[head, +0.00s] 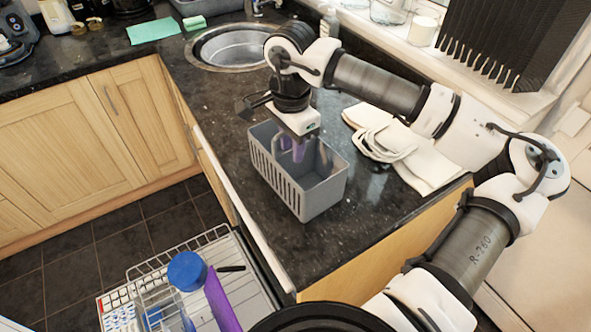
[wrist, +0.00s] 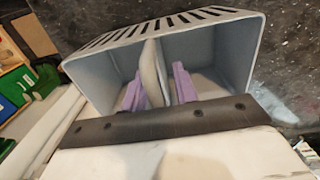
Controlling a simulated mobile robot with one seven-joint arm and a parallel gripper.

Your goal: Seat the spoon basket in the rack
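The spoon basket (head: 322,197) is a grey, open-topped box with slotted sides, upright on the dark granite counter. It also fills the wrist view (wrist: 225,50), where a central divider splits it into two compartments. My gripper (head: 295,150) points down into it from above. In the wrist view its purple fingers (wrist: 157,85) stand on either side of the divider, with small gaps visible, so it looks open around the divider. The lower ends of the fingers are hidden in the head view. The wire rack (head: 222,236) is at the lower left, below counter level.
A blue-lidded clear container (head: 187,271) and a purple item (head: 221,302) occupy the rack. A folded white cloth (head: 412,165) lies right of the basket. A round sink (head: 232,47) is behind it. The counter's front edge (head: 240,215) lies between basket and rack.

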